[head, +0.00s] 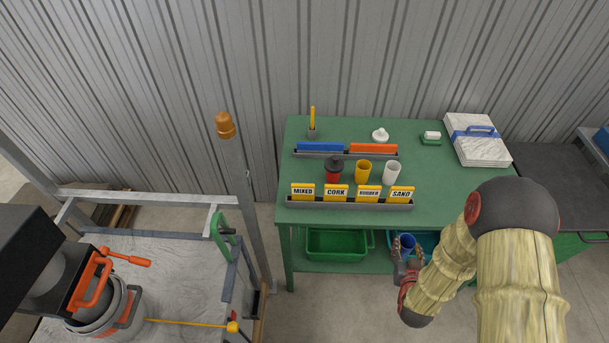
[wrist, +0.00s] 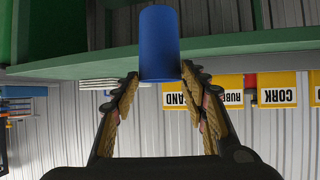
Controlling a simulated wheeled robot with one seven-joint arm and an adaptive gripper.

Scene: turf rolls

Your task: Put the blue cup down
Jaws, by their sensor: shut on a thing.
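The blue cup (head: 407,241) is held in my gripper (head: 409,255), in front of the green table's (head: 450,213) front edge in the head view. In the wrist view, which is upside down, the blue cup (wrist: 159,45) stands between the two fingertips of my gripper (wrist: 160,76), one finger on each side. The cup looks roughly upright in the head view, with its open rim showing. Its lower part is hidden there by the fingers.
On the table are a red cup with a dark top (head: 333,172), a yellow cup (head: 363,171), a white cup (head: 391,173) and a rack of labels (head: 350,203). A green bin (head: 336,243) sits on the lower shelf. The tabletop right of the white cup looks clear.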

